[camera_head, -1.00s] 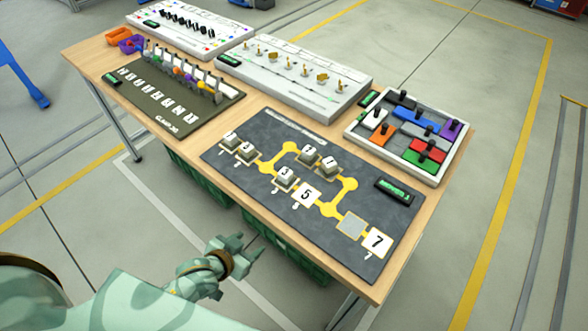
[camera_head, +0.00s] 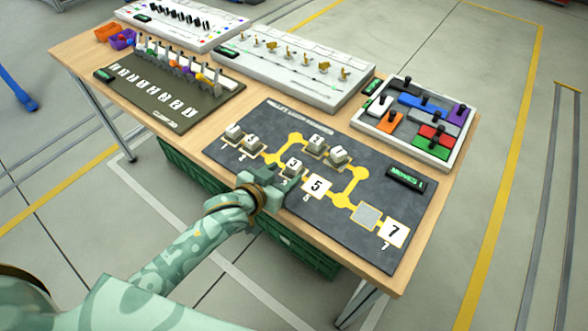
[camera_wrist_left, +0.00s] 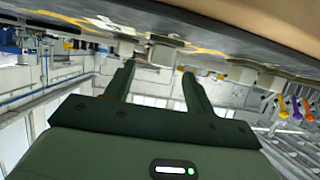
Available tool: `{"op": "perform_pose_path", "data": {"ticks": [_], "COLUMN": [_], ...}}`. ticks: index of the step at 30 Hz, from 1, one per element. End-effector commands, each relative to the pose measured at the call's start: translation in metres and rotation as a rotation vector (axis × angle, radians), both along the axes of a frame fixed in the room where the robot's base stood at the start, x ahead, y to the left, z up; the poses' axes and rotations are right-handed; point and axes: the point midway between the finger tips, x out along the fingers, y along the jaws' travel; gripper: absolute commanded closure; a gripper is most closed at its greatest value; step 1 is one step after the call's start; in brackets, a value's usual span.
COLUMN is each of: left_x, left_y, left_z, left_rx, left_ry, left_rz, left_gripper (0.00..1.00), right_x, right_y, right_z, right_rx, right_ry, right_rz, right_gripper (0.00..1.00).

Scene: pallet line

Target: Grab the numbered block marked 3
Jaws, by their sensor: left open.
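The block marked 3 (camera_head: 293,165) is a small grey block with a white numbered top, standing on the dark mat (camera_head: 400,255) near its front edge. My left gripper (camera_head: 278,180) is at the mat's front edge, just short of this block, and its hand covers part of the mat there. In the left wrist view, which looks upside down, the two fingers (camera_wrist_left: 158,72) are apart with nothing between them. A pale block (camera_wrist_left: 163,52) lies ahead of the gap; its number cannot be read. My right gripper is not in view.
Other numbered blocks stand close: two to the left (camera_head: 242,136) and two behind (camera_head: 328,148). A lever board (camera_head: 160,95), a grey panel (camera_head: 290,75) and a coloured puzzle tray (camera_head: 462,150) fill the back.

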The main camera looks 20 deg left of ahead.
Motion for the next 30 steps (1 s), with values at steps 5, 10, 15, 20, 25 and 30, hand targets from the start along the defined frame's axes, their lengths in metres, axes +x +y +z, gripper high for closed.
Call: {"op": "perform_pose_path", "data": {"ticks": [5,10,15,20,25,30], "left_x": [0.028,0.041,0.040,0.040,0.040,0.040], "left_y": [-0.006,-0.010,-0.010,-0.010,-0.010,-0.010], "left_z": [-0.016,-0.019,-0.018,-0.018,-0.018,-0.018], "left_rx": [-0.001,0.000,0.000,0.001,0.001,0.001], "left_ry": [0.001,0.001,0.000,0.000,0.000,0.000], "left_rz": [0.000,0.000,-0.001,0.000,-0.001,0.000], "left_gripper": [0.45,0.45,0.45,0.82,0.96,0.96], "right_x": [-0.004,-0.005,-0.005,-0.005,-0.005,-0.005], "right_y": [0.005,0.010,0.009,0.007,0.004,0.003], "right_z": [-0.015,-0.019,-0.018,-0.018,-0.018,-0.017], "right_rx": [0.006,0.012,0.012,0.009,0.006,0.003], "right_ry": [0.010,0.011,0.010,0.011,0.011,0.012], "right_rz": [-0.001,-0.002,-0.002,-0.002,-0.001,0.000], "right_gripper": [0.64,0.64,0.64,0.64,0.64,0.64]}}
